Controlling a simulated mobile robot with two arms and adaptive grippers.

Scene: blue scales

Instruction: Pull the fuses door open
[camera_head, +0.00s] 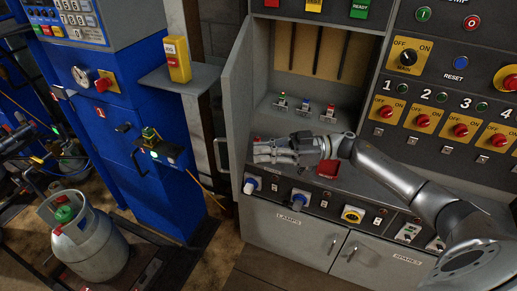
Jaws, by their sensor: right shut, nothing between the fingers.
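A grey door (238,95) at the left of the grey cabinet stands swung out, and the recess behind it (312,60) is exposed. I take it for the fuses door, though no such label is readable. A metal handle (221,155) shows on the door's outer left side. My right gripper (262,152) is shut and empty. Its arm comes in from the right, and its fingers point left, in front of the recess near the door's lower part. I cannot tell whether the fingertips touch the door. My left gripper is not in view.
Below are shut doors labelled LAMPS (290,236) and SPARES (385,262), with knobs (299,200) above them. A switch panel (455,100) is at right. A blue machine (135,110) with a shelf (183,80), and a grey gas cylinder (95,250), stand left.

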